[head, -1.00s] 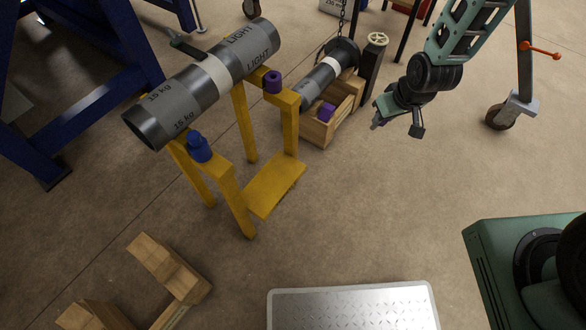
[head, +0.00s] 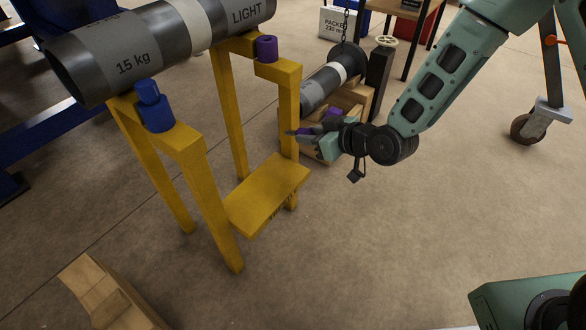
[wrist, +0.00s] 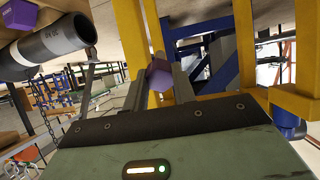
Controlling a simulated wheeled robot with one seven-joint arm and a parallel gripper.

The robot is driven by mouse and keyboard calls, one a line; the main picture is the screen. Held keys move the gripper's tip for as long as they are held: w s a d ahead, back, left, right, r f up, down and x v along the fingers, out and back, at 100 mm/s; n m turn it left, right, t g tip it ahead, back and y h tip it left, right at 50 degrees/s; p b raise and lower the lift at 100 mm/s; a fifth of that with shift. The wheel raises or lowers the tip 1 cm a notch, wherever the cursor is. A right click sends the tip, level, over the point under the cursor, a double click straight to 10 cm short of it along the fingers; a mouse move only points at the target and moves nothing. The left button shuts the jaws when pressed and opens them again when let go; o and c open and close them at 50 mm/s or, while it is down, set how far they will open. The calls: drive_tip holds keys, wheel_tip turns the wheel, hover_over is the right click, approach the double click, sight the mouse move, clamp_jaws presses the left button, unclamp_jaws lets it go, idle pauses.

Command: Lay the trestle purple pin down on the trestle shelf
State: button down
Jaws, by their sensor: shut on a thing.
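My gripper (head: 300,134) is shut on the purple pin (wrist: 158,76), which shows between the fingers in the wrist view. In the head view the gripper's fingers point left and appear beside the yellow trestle's right rear leg, above and to the right of the shelf; the held pin is hard to make out there. The trestle shelf (head: 268,195) is a low yellow plate, bare on top. A purple collar (head: 265,48) with a dark hole on top sits on the trestle's right end. A blue pin (head: 148,92) stands in a blue collar (head: 157,116) on the left end.
A grey pipe (head: 150,45) marked 15 kg lies across the trestle top. A second pipe (head: 322,84) rests in a wooden cradle behind my gripper, with a purple part (head: 333,110) on it. A wooden block (head: 105,295) is front left. Floor right of the shelf is clear.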

sight(295, 182)
drive_tip(key=a+f+b, duration=0.1)
drive_tip(key=f+b, duration=0.3)
drive_tip(key=a+f+y+b, duration=0.1)
drive_tip(key=f+b, duration=0.3)
drive_tip(key=a+f+n+y+b, duration=0.1)
drive_tip(key=a+f+b, duration=0.1)
drive_tip(key=f+b, duration=0.2)
drive_tip(key=shift+s+a+f, duration=0.1)
drive_tip(key=shift+s+f, duration=0.1)
drive_tip(key=shift+s, duration=0.15)
drive_tip(key=shift+f+b, duration=0.3)
drive_tip(key=shift+b, duration=0.15)
idle(0.5)
drive_tip(key=shift+f+b, duration=0.5)
drive_tip(key=shift+b, duration=0.4)
drive_tip(key=y+b, duration=0.1)
drive_tip(key=b, duration=0.1)
drive_tip(key=f+t+y+b, duration=0.1)
drive_tip(key=b, duration=0.1)
drive_tip(key=shift+s+d+f+t+b, duration=0.2)
drive_tip(key=shift+f+t+b, duration=0.05)
drive_tip(key=shift+t+b, duration=0.1)
drive_tip(key=shift+r, duration=0.1)
drive_tip(key=c, duration=1.6)
unclamp_jaws()
